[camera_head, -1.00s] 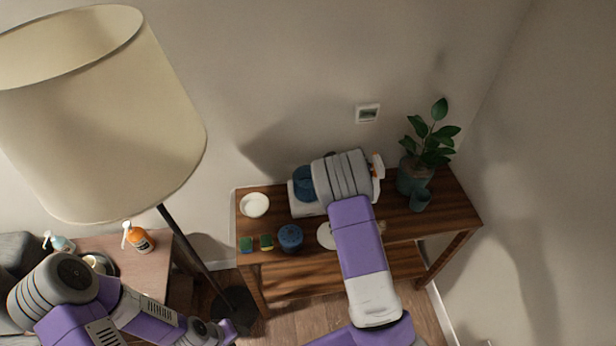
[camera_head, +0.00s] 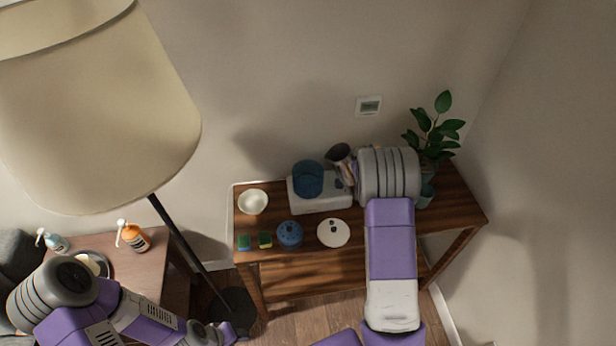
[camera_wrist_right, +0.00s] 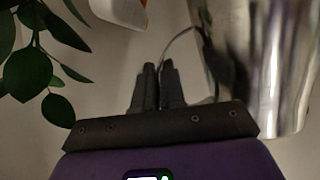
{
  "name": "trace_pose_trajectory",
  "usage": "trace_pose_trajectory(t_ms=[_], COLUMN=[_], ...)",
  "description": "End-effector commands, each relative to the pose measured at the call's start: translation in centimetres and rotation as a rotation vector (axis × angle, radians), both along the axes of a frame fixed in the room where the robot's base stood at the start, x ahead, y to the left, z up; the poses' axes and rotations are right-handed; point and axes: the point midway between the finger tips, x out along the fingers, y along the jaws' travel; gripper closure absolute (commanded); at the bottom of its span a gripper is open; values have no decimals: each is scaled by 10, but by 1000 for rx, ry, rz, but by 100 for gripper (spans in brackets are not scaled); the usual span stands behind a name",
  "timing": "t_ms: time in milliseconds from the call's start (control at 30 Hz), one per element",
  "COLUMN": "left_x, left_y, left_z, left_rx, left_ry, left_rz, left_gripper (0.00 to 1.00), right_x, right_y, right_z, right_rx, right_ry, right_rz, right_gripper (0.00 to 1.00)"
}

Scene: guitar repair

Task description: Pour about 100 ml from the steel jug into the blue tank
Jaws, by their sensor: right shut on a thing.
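The blue tank (camera_head: 308,182) sits on a white base unit (camera_head: 322,204) on the wooden table. The steel jug (camera_head: 341,155) shows its dark mouth just right of the tank and apart from it in the picture; its lower part is mostly hidden. In the right wrist view its shiny body (camera_wrist_right: 265,65) fills the right side and leans slightly. My right gripper (camera_wrist_right: 158,85) is shut on the jug's thin handle. The liquid inside the jug cannot be seen.
The wooden table (camera_head: 450,212) also holds a white bowl (camera_head: 253,202), a blue lidded pot (camera_head: 289,234), a white disc (camera_head: 333,232), two sponges (camera_head: 255,241) and a potted plant (camera_head: 433,140). A floor lamp (camera_head: 100,110) stands left.

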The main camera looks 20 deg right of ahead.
Motion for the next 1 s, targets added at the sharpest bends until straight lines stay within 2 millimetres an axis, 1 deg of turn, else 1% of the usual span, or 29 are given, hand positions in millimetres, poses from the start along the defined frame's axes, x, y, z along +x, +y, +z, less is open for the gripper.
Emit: trace_pose_trajectory(t_ms=[33, 200, 333, 433, 600, 800, 1000], left_x=[0, 0, 0, 0, 0, 0, 0], left_y=[0, 0, 0, 0, 0, 0, 0], left_z=[-10, -29, -36, -45, -62, -74, -77], left_rx=[0, 0, 0, 0, 0, 0, 0], left_ry=[0, 0, 0, 0, 0, 0, 0], left_rz=[0, 0, 0, 0, 0, 0, 0], left_gripper=[53, 53, 53, 53, 53, 53, 53], right_x=[-1, -5, -8, -11, -12, -14, -14], right_y=[-5, -14, -23, -30, -33, -37, -38], right_z=[-5, -12, -1, 4, -3, -4, -3], right_rx=[25, 103, 191, 259, 335, 397, 419], right_ry=[-16, -46, -83, -109, -133, -155, -162], right_rz=[-3, -2, -2, -1, 4, 5, 7], right_gripper=[100, 100, 100, 100, 100, 100, 100])
